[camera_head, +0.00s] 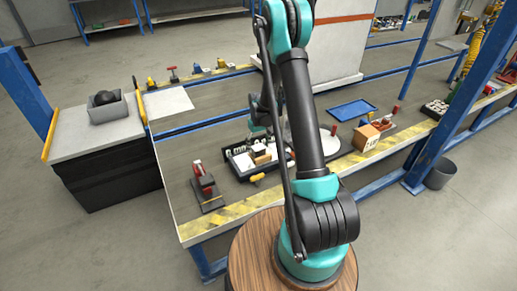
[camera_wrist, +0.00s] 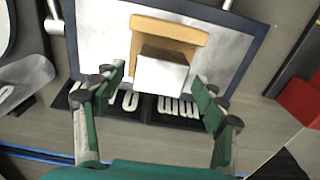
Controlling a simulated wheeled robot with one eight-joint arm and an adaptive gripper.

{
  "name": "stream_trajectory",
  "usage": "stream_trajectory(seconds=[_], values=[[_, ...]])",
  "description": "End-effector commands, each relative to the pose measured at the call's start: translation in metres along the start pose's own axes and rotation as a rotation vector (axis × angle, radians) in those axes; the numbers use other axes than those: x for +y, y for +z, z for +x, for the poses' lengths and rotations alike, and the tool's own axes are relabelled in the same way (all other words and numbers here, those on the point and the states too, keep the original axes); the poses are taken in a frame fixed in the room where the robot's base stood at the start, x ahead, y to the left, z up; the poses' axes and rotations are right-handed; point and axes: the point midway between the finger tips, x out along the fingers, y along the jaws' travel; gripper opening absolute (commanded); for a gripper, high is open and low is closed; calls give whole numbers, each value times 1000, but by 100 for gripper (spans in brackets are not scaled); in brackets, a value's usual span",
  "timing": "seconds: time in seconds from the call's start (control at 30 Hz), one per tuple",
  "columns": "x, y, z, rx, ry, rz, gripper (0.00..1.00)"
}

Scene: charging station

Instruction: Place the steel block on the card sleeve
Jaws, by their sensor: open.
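The card sleeve (camera_wrist: 170,27) is a tan piece lying on a pale sheet in the upper middle of the wrist view. The steel block (camera_wrist: 161,76), with a bright grey face and a brownish upper face, stands at the sleeve and overlaps it. Whether its whole base rests on the sleeve is hidden. My gripper (camera_wrist: 160,82) is open, with green fingers left and right of the block and a gap on each side. In the head view a small tan item (camera_head: 261,157) shows on the dark-edged tray; my arm partly covers this area.
The dark-edged tray (camera_head: 239,167) holds white shapes in dark slots (camera_wrist: 178,106). A red clamp-like tool (camera_head: 203,181) stands left on the bench. A cardboard box (camera_head: 366,138) and blue tray (camera_head: 351,109) are to the right. A red object (camera_wrist: 300,98) shows right in the wrist view.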

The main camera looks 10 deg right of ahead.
Motion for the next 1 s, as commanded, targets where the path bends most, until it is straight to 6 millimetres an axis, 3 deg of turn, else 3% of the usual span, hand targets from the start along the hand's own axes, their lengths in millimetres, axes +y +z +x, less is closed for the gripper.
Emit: stream_trajectory(seconds=[0.4,0.73,0.87,1.0], values=[[0,1,-78,0,0,0,72],[0,4,-108,4,1,4,72],[-2,23,-125,26,6,23,72],[-6,59,-152,73,16,63,72]])
